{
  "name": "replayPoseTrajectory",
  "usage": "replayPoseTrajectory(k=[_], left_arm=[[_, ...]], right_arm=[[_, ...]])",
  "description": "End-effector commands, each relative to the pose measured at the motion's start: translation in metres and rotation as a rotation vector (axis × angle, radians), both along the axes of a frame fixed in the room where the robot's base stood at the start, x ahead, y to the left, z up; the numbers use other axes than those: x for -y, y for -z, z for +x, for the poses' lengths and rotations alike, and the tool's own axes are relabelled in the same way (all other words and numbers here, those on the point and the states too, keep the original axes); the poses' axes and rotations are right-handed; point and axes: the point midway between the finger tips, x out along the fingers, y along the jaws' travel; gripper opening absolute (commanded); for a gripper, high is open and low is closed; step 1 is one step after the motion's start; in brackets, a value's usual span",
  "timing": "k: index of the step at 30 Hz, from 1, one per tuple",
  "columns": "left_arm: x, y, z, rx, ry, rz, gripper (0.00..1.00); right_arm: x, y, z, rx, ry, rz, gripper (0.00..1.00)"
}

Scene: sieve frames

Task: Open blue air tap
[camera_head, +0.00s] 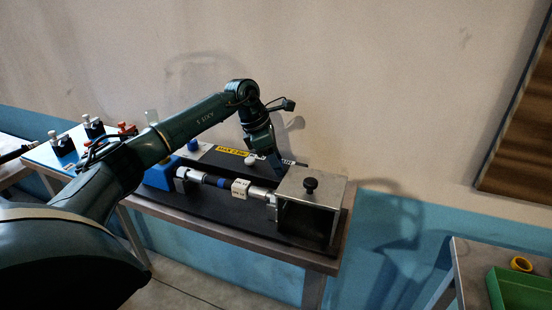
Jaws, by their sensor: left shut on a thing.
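My left arm comes in from the left and reaches over the bench. Its gripper (279,168) points down behind the pipe, close to the left side of the metal box. It is shut on a small dark blue part at the back of the bench, which looks like the blue air tap. The fingers mostly hide this part, so I cannot tell which way its handle is turned. My right gripper is not in view.
A metal box (323,190) with a black knob stands at the bench's right end. A horizontal pipe (240,188) runs left from it toward a blue block (160,175). A white ball knob (249,160) stands behind the pipe. A green crate (522,290) is at lower right.

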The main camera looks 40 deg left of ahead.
Motion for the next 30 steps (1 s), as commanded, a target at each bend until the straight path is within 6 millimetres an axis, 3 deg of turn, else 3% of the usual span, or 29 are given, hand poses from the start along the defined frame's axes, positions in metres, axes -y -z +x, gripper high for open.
replayPoseTrajectory(k=[15, 30], left_arm=[[-0.0018, -0.0014, 0.0044, 0.004, 0.371, 0.0, 0.24], [-0.0023, -0.0011, 0.005, 0.005, 0.462, 0.003, 0.24]], right_arm=[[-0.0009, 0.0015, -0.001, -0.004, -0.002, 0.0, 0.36], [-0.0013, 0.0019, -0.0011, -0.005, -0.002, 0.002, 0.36]])
